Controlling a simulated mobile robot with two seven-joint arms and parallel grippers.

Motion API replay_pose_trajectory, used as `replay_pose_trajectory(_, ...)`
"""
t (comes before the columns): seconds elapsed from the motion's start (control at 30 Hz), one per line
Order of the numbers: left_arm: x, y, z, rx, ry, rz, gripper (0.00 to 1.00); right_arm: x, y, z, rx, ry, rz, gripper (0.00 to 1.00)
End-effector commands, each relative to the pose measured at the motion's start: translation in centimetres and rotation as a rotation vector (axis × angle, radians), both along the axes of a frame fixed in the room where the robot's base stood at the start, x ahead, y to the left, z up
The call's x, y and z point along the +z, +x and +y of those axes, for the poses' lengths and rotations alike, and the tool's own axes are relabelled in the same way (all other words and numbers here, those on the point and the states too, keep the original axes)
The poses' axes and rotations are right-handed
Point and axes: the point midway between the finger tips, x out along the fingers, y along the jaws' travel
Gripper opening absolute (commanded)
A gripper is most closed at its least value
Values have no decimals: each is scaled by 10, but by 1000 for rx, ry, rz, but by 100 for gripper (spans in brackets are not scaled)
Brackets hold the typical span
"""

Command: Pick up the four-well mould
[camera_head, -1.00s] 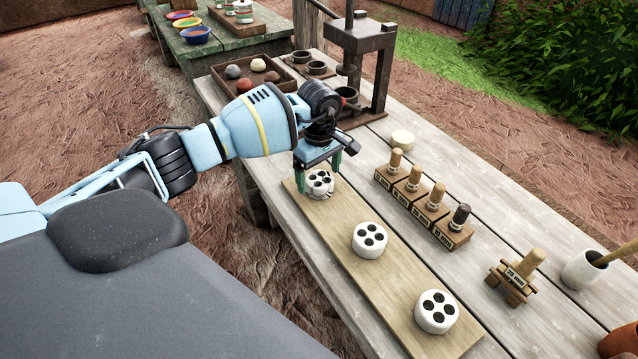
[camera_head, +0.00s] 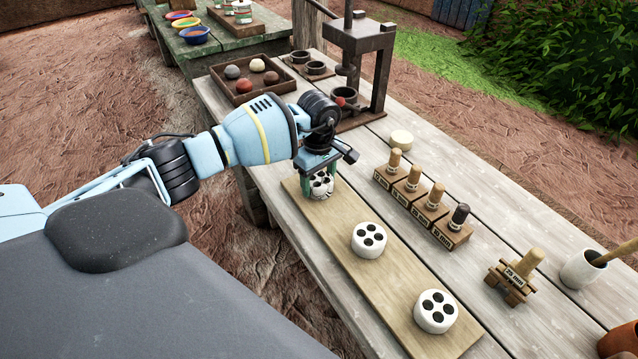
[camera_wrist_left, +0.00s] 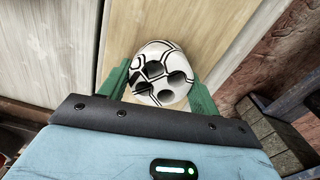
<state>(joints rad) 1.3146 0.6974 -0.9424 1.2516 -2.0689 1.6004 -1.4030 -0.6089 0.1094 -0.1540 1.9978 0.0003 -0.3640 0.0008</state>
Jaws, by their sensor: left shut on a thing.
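My left gripper (camera_head: 320,188) points down over the far end of a long wooden board, its green fingers shut on a round white mould (camera_head: 321,184). In the left wrist view this mould (camera_wrist_left: 161,74) shows dark wells in its top and black lines over its white surface, with a green finger on each side. The fingers partly hide it in the head view. It is at the board's surface or very close above it; I cannot tell which. Two more white moulds with dark wells stand on the board, one in the middle (camera_head: 369,240) and one at the near end (camera_head: 436,312). My right gripper is not in view.
The board (camera_head: 340,235) lies along the table's left edge. To its right stand a row of labelled wooden blocks with pegs (camera_head: 422,208), a separate peg stand (camera_head: 515,277) and a white cup (camera_head: 583,270). A dark press (camera_head: 362,65) and a tray of balls (camera_head: 250,80) are behind.

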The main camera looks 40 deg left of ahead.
Motion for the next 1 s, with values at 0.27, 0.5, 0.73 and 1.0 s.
replay_pose_trajectory(0.27, 7, 1, 0, 0, 0, -2, 33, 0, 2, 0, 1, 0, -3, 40)
replay_pose_trajectory(0.5, 36, 1, 1, 0, 0, -4, 33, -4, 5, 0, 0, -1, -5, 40)
replay_pose_trajectory(0.73, 40, -35, -13, -4, 2, -1, 33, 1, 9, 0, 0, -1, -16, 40)
replay_pose_trajectory(1.0, 44, -85, -34, -4, 1, -1, 33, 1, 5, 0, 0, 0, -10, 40)
